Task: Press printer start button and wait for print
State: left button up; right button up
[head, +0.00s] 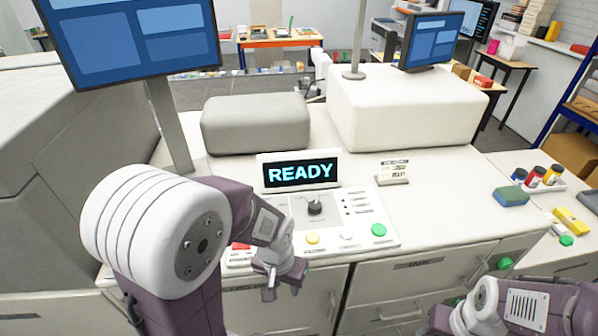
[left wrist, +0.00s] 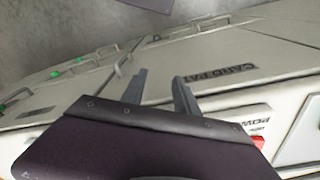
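The printer's display (head: 300,172) reads READY. Below it, the control panel (head: 382,212) has a black knob (head: 315,206), a yellow button (head: 312,239), a white button (head: 347,235) and a green button (head: 379,230). No start label is readable. My left gripper (head: 268,290) is in front of the printer's front edge, below and left of the yellow button. In the left wrist view its two fingers (left wrist: 162,88) are apart with nothing between them. My right arm is at the bottom right; its fingers cannot be made out.
A red button (head: 241,246) is partly hidden behind my left arm; it shows in the left wrist view (left wrist: 258,141) beside a power label. Drawers (head: 400,280) lie below the panel. A blue-green sponge (head: 511,196) and several colored bottles (head: 543,176) stand at the right.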

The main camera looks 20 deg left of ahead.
grip_shut()
dwell(1.6)
